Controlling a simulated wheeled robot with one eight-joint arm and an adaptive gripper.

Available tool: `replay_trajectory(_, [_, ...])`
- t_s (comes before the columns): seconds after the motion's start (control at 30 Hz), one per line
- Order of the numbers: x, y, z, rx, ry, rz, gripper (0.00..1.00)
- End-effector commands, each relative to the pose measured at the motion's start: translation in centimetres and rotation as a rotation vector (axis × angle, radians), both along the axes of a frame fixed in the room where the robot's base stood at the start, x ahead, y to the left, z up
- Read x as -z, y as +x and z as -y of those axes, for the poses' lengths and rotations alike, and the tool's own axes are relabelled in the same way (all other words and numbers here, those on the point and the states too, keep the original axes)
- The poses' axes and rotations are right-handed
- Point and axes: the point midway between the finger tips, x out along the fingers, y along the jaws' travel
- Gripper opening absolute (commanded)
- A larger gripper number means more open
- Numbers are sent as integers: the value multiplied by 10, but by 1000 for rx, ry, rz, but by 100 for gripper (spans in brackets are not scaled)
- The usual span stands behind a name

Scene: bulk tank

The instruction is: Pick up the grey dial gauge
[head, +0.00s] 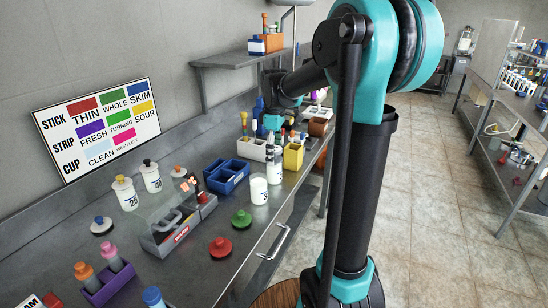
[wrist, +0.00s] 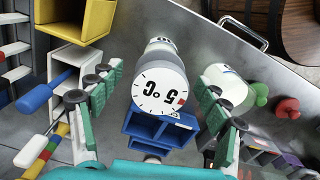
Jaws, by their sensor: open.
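The dial gauge (wrist: 160,85) shows a round white face marked "5 °C" with a red patch, on a paler grey-white body behind it. In the wrist view it is centred between the two green-padded fingers of my gripper (wrist: 157,92), which are spread apart with a gap on both sides. In the head view my gripper (head: 273,122) is low over the far part of the counter, just above a slim pale upright thing (head: 275,172) that seems to be the gauge. What the gauge stands on is hard to tell.
A blue divided bin (head: 227,176), a white labelled jar (head: 259,190) and a yellow bin (head: 293,157) stand close around. A white rack (head: 252,149) with coloured-handled tools is behind.

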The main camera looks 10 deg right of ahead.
Motion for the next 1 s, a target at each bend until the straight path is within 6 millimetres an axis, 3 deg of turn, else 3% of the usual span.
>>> replay_trajectory(0.23, [1,0,0,0,0,0,75])
replay_trajectory(0.7, [1,0,0,0,0,0,18])
replay_trajectory(1.0, [-3,0,0,0,0,0,18])
